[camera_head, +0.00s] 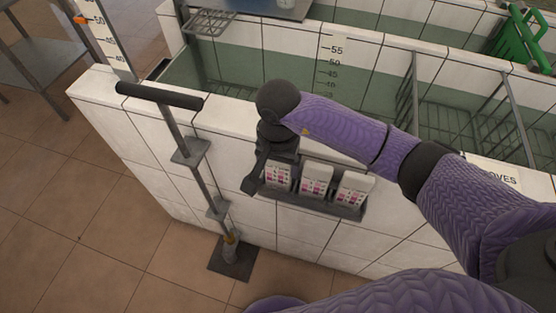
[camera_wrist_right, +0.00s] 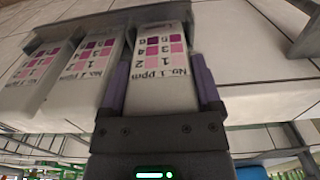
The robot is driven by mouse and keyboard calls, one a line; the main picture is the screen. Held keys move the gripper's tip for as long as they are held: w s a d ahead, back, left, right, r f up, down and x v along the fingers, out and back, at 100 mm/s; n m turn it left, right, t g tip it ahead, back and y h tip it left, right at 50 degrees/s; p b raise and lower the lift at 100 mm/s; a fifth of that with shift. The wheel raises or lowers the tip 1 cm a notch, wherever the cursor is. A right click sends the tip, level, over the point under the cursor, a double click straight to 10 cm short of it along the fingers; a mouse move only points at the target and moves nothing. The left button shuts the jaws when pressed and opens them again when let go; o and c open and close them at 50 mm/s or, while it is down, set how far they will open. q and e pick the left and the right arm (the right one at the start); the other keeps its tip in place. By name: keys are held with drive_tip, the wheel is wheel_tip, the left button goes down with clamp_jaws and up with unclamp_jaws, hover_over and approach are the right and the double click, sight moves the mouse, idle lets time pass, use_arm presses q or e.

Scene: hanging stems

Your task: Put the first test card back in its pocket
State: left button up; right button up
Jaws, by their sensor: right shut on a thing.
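The first test card (camera_wrist_right: 165,90), white with pink and purple squares and marked No. 1, is between the fingers of my right gripper (camera_wrist_right: 162,88), which is shut on it. In the head view, the card (camera_head: 279,177) is the leftmost of three on the wall rack (camera_head: 318,204), with my right gripper (camera_head: 264,178) pointing down at it. In the wrist view, the card's far end meets the rack edge and lines up with its neighbours. How deep it sits in its pocket is hidden. My left gripper is out of view.
Two similar cards (camera_head: 316,180) (camera_head: 353,189) stand close beside it in the rack. A T-handled post (camera_head: 160,96) stands left of the rack. The tiled tank wall (camera_head: 220,125) is behind, with tanks beyond.

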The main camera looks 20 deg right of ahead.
drive_tip(key=shift+f+b, duration=0.4)
idle(0.4)
drive_tip(key=o, duration=1)
drive_tip(key=shift+c, duration=0.2)
drive_tip(key=shift+r, duration=0.15)
